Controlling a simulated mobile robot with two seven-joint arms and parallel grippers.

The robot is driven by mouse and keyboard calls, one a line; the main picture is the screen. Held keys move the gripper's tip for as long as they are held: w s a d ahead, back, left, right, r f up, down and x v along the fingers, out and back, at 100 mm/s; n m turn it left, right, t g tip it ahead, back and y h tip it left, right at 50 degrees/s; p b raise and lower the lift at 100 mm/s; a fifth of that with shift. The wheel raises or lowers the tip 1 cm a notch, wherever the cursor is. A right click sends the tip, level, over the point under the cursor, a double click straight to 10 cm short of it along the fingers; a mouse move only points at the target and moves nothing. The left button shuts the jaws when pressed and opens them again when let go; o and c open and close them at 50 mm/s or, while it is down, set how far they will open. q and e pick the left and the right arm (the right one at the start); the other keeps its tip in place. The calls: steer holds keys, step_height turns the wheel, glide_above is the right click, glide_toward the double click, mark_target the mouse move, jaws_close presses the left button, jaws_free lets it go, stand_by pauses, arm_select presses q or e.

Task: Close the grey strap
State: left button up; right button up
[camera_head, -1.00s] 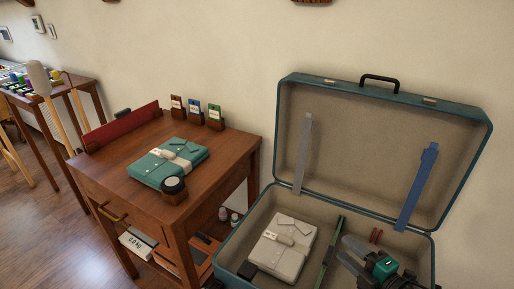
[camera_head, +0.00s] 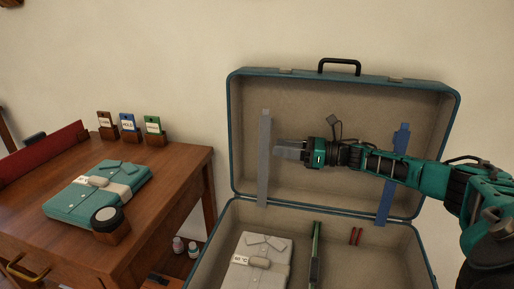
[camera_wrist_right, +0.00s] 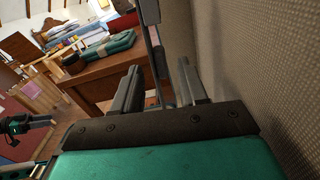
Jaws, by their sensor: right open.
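The grey strap (camera_head: 265,160) hangs down the left part of the open suitcase lid's (camera_head: 335,90) inner face. Its lower end is near the hinge edge. My right gripper (camera_head: 278,150) is open just right of the strap, pointing left at it. In the right wrist view, a grey strip that looks like the strap (camera_wrist_right: 150,20) shows beyond the open right gripper (camera_wrist_right: 160,85). I cannot tell whether it lies between the fingers. A teal and black part at that view's left edge appears to be my left gripper (camera_wrist_right: 18,127); its fingers are unclear.
A blue strap (camera_head: 393,170) hangs at the lid's right, partly behind my right arm. A folded grey shirt (camera_head: 262,262) lies in the suitcase base, with a green-edged bar (camera_head: 315,255) beside it. A wooden table (camera_head: 180,165) with a teal shirt (camera_head: 80,203) stands left.

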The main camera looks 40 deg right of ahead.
mark_target(265, 145)
steer(key=x, duration=0.5)
steer(key=shift+w+a, duration=0.15)
steer(key=shift+w, duration=0.1)
jaws_close()
stand_by(0.4)
